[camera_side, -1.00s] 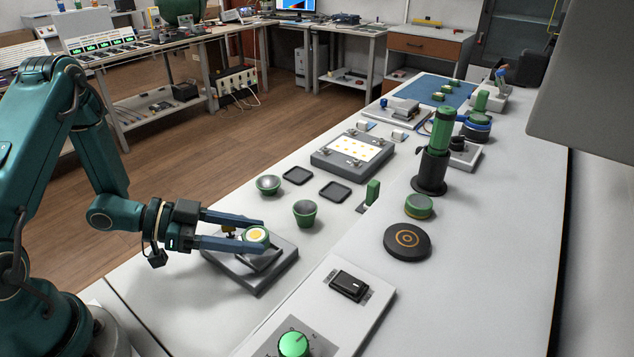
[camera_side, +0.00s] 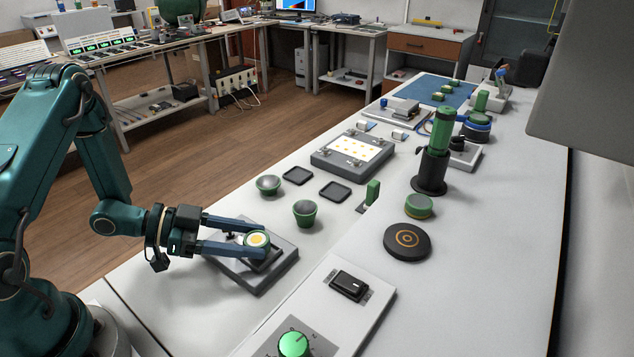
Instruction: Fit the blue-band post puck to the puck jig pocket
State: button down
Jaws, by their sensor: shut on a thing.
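My gripper (camera_side: 262,240) is shut on a small round puck (camera_side: 257,240) with a green rim and a pale top with a yellow centre. The blue band cannot be made out, as the fingers hide much of its side. The grey puck jig (camera_side: 262,282) lies flat on the bench under the gripper. Its dark pocket (camera_side: 268,262) shows partly below and right of the puck. The puck is over or at the pocket; I cannot tell whether it is seated.
Two green cups (camera_side: 305,213) (camera_side: 268,185) and two black trays (camera_side: 334,191) (camera_side: 298,175) stand beyond the jig. A switch panel (camera_side: 349,286) with a green knob (camera_side: 293,344) is at the front right. A black disc (camera_side: 407,241) and a tall green post (camera_side: 434,158) stand further right.

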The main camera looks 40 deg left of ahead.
jog(key=shift+f, duration=0.6)
jog(key=shift+c, duration=1)
grip_release()
jog(key=shift+v, duration=2.6)
